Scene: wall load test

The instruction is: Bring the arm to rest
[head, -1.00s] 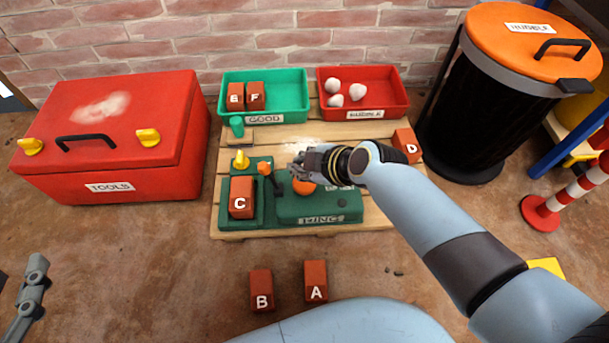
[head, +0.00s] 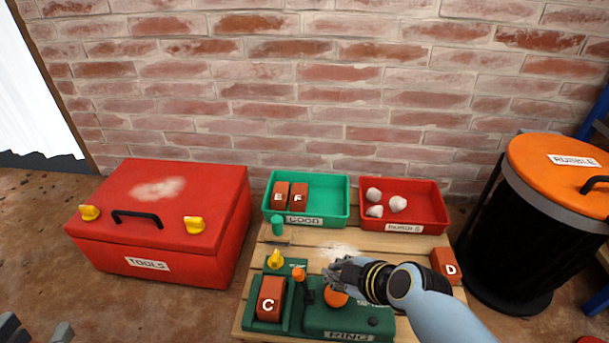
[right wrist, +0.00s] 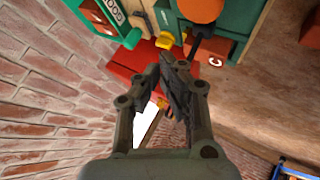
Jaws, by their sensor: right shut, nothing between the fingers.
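My right arm comes in from the lower right of the head view. Its right gripper (head: 340,270) is shut and empty, above the green RING device (head: 345,320) beside the orange round knob (head: 336,298). In the right wrist view its fingers (right wrist: 174,68) are together with nothing between them. Only the tips of my left gripper (head: 42,335) show at the bottom left edge of the head view, so its jaws cannot be judged. Brick C (head: 270,298) sits in the green device's left holder.
The green tray (head: 335,188) holds bricks E and F; the red tray (head: 428,215) holds white lumps. Brick D (head: 446,264) lies at the pallet's right edge. A red toolbox (head: 150,245) stands left, a black bin with orange lid (head: 560,175) right. A brick wall (head: 330,90) closes the back.

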